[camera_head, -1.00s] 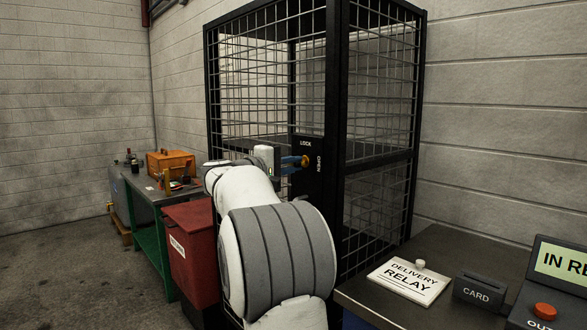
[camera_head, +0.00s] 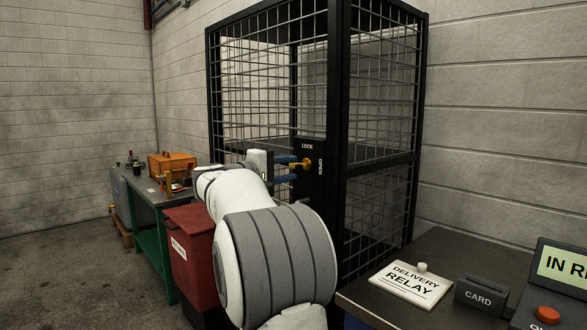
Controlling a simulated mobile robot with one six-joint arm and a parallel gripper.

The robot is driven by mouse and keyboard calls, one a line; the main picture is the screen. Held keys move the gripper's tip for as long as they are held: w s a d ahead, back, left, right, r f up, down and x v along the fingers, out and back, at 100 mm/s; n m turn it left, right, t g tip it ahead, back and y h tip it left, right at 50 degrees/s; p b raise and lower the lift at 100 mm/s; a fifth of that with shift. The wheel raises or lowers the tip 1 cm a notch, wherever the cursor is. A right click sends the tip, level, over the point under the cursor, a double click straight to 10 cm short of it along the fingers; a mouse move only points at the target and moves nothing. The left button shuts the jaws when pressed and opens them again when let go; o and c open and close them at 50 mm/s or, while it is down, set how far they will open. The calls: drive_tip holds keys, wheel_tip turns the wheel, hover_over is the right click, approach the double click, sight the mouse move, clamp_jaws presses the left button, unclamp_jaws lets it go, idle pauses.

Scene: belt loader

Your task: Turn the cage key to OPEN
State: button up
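The cage key (camera_head: 301,164) is a small yellow-orange piece on the black lock plate (camera_head: 308,185) of the wire cage. LOCK is printed above the key and OPEN to its right. The key's bar looks roughly level, towards the OPEN side, but it is too small to be sure of its exact angle. My gripper (camera_head: 293,169) is just left of the key, its two blue fingers spread one above the other with a gap between them. It looks empty, with the fingertips close to the key.
The black mesh cage (camera_head: 333,100) stands against the wall. A red bin (camera_head: 190,248) and a green-framed bench (camera_head: 150,215) with an orange box (camera_head: 172,165) are at left. A dark counter (camera_head: 450,255) at right holds a delivery relay card (camera_head: 410,284) and card reader (camera_head: 482,296).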

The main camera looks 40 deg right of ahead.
drive_tip(key=a, duration=0.5)
drive_tip(key=shift+s+a, duration=0.2)
drive_tip(key=s+a+f+y+p, duration=0.4)
drive_tip(key=s+a+y+p, duration=0.2)
drive_tip(key=s+a, duration=0.2)
drive_tip(key=s+a+f+t+y+p, duration=0.1)
drive_tip(key=s+a+f+y+p, duration=0.3)
drive_tip(key=s+a, duration=0.5)
drive_tip(key=s+a+f+y+p, duration=0.4)
drive_tip(key=s+a+y+p, duration=0.4)
drive_tip(key=s+a, duration=0.1)
drive_tip(key=shift+s+f+m+p, duration=0.25)
drive_tip(key=shift+s+m+p, duration=0.15)
drive_tip(key=shift+s, duration=0.1)
